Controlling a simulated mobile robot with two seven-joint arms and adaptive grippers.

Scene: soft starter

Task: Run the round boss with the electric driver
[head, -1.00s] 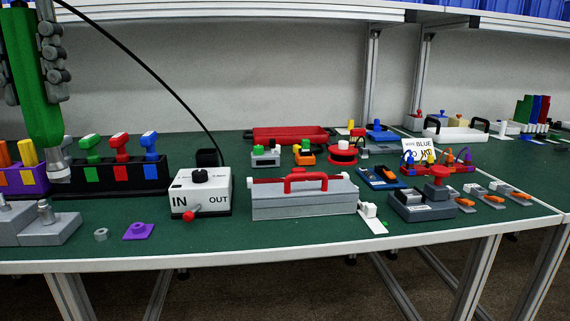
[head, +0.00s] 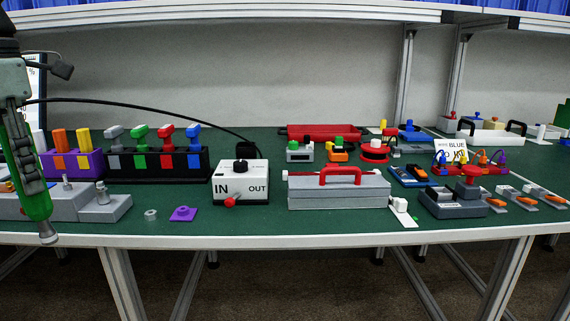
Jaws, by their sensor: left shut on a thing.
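My left gripper (head: 30,165) is at the far left, shut on the green electric driver (head: 34,203). The driver hangs nearly upright with its silver tip low, in front of the grey stepped block (head: 120,208) and near the table's front edge. It hides part of the block. Two metal bosses stand on the block, one further left (head: 68,182) and one at the right (head: 102,193). I cannot tell which is round. A white box (head: 258,181) marked IN and OUT has a black knob and a red lever, tilted toward IN. My right gripper is not in view.
A black cable runs from the left to behind the white box. A nut (head: 151,215) and a purple plate (head: 183,214) lie right of the block. Racks of coloured handles (head: 160,163) stand behind. A grey toolbox (head: 338,191) stands right of the white box.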

